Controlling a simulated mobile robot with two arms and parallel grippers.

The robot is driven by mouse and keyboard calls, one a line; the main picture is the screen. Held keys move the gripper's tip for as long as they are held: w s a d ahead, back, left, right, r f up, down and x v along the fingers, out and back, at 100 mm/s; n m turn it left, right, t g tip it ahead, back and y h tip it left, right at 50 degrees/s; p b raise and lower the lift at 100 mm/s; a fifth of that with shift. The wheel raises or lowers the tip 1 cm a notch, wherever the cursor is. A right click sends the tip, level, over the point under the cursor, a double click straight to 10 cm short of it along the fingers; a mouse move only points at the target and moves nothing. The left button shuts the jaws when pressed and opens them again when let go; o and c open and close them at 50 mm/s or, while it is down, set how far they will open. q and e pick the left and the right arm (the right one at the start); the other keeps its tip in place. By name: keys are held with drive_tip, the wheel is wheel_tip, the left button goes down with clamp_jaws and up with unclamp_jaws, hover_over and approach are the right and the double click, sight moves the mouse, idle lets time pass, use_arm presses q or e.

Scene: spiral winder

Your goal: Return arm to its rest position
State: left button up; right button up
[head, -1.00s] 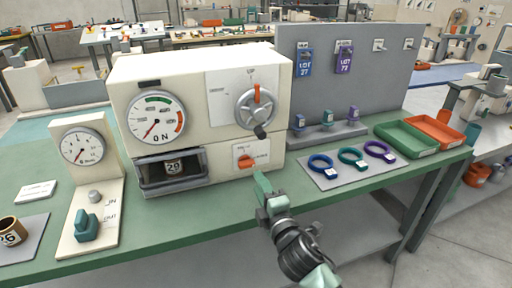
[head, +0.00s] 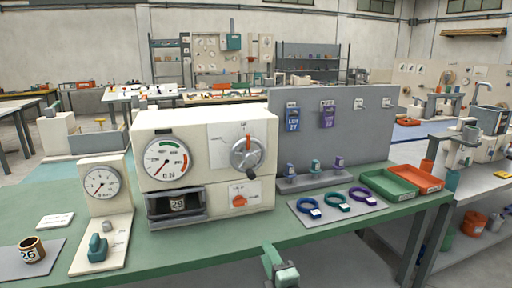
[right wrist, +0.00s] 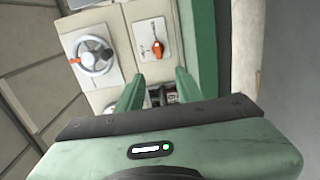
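My right gripper (head: 280,266) is at the bottom of the head view, at the front edge of the green table (head: 330,232) and apart from the machine. In the right wrist view its two green fingers (right wrist: 158,88) are spread with a gap between them, and I see nothing held. The cream winder machine (head: 205,122) stands behind it, with a dial, a crank wheel (head: 246,155) and a red switch (head: 239,201). The crank wheel (right wrist: 91,56) and red switch (right wrist: 157,48) also show in the right wrist view. My left gripper is out of view.
A gauge stand (head: 102,184) and a brown cup marked 26 (head: 32,250) are at left. Coloured rings (head: 337,202) lie on a mat at right, before green (head: 388,184) and orange (head: 420,178) trays. A grey panel (head: 360,130) stands behind. A spool marked 29 (head: 178,204) sits in the machine's opening.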

drive_tip(key=s+d+f+m+g+h, duration=0.1)
drive_tip(key=s+d+f+m+g, duration=0.25)
drive_tip(key=f, duration=0.95)
drive_tip(key=s+d+f+m+g+h+p, duration=0.1)
drive_tip(key=s+d+f+m+g+h, duration=0.25)
drive_tip(key=f, duration=0.95)
drive_tip(key=s+d+f+m+g+y, duration=0.15)
drive_tip(key=s+d+f, duration=0.35)
drive_tip(key=f, duration=0.8)
drive_tip(key=s+d+f+m+g+h, duration=0.1)
drive_tip(key=s+d+f+m+g, duration=0.15)
drive_tip(key=s+f, duration=0.65)
drive_tip(key=s+d+f+m+g+h, duration=0.1)
drive_tip(key=s+d+f+m, duration=0.3)
drive_tip(key=s, duration=0.9)
use_arm(q)
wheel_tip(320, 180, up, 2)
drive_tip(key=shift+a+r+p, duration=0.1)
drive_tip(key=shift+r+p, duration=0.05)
drive_tip(key=shift+p, duration=0.5)
use_arm(e)
drive_tip(key=s+f+m+g, duration=0.2)
drive_tip(key=s+f, duration=0.1)
drive_tip(key=s, duration=0.7)
drive_tip(key=s+d+f+m+g, duration=0.1)
drive_tip(key=s+f, duration=0.3)
drive_tip(key=s, duration=0.7)
drive_tip(key=shift+d+m+g+h, duration=0.3)
drive_tip(key=shift+m+g, duration=0.1)
drive_tip(key=shift+g, duration=0.2)
